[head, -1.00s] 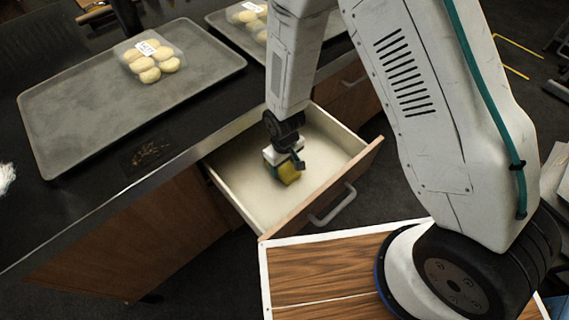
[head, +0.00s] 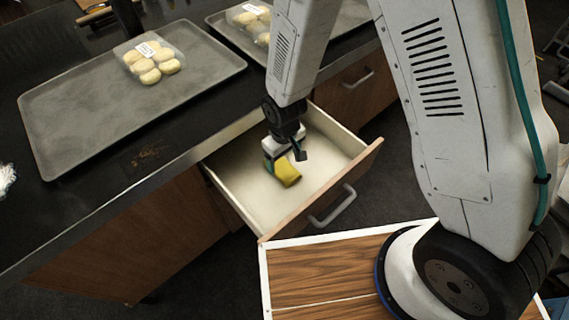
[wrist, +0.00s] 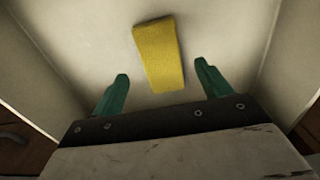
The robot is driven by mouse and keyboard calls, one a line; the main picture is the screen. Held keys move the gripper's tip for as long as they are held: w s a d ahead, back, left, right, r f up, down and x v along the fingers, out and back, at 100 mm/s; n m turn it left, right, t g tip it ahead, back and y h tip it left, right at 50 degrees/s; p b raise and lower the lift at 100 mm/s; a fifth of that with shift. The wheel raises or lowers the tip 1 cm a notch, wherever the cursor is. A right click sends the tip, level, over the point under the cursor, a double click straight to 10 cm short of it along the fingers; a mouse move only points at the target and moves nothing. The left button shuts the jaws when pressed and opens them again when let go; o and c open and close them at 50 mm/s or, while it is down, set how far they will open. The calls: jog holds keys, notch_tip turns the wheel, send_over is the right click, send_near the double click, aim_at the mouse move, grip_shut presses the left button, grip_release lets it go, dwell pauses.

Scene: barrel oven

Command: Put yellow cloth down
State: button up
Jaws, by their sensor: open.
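The yellow cloth (head: 287,174) lies in the open drawer (head: 235,182), and it shows as a folded yellow strip in the wrist view (wrist: 160,54). My gripper (head: 283,160) is over the drawer, just beside and above the cloth. In the wrist view my gripper's two green fingers (wrist: 160,88) are spread wide apart. The cloth lies between and beyond the fingertips, with bare gaps on both sides, so neither finger touches it. Part of the cloth is hidden behind my gripper in the head view.
A grey tray (head: 80,130) with a pack of round pale buns (head: 150,60) stands on the black counter (head: 25,225). A second tray (head: 235,30) with another pack is at the back. A wood-topped surface (head: 320,270) is in front.

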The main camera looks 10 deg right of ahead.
notch_tip(320, 180, up, 7)
notch_tip(320, 180, up, 10)
jog(key=m, duration=0.1)
send_over(284, 169)
jog(key=d, duration=0.5)
jog(key=s+d+r+m, duration=0.2)
jog(key=s+d+r, duration=0.2)
jog(key=d+r, duration=0.45)
jog(key=s+d+r+m+t, duration=0.1)
jog(key=s+d+r+m, duration=0.2)
jog(key=s+d+r, duration=0.4)
jog(key=s+r, duration=0.5)
jog(key=s, duration=0.3)
jog(key=shift+r+m, duration=0.15)
jog(key=shift+m, duration=0.25)
jog(key=shift+o, duration=0.5)
